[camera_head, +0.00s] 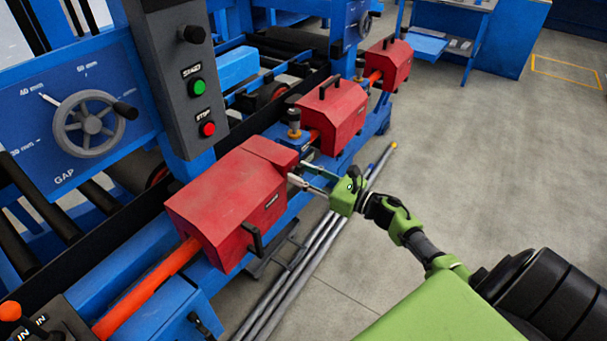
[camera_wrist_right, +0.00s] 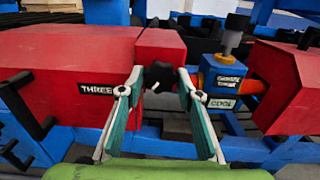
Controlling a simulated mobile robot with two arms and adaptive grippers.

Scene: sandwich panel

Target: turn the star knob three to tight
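The black star knob (camera_wrist_right: 158,75) shows in the right wrist view, on the front of the narrow red section beside the label THREE (camera_wrist_right: 96,90). It belongs to the large red housing (camera_head: 225,200) in the head view, where the knob itself is hidden behind my gripper. My right gripper (camera_head: 301,173) points at the right end of this housing. Its fingers are apart, one on each side of the knob in the wrist view, with small gaps beside it. I cannot tell how deep the knob sits between them. My left gripper is not in view.
A blue block with a COOL label (camera_wrist_right: 221,103) and a grey-topped fitting stands right of the knob. Another red housing (camera_head: 333,112) follows. A black handle (camera_head: 256,241) sticks out of the large housing. Long grey pipes (camera_head: 318,245) lie below; the floor to the right is clear.

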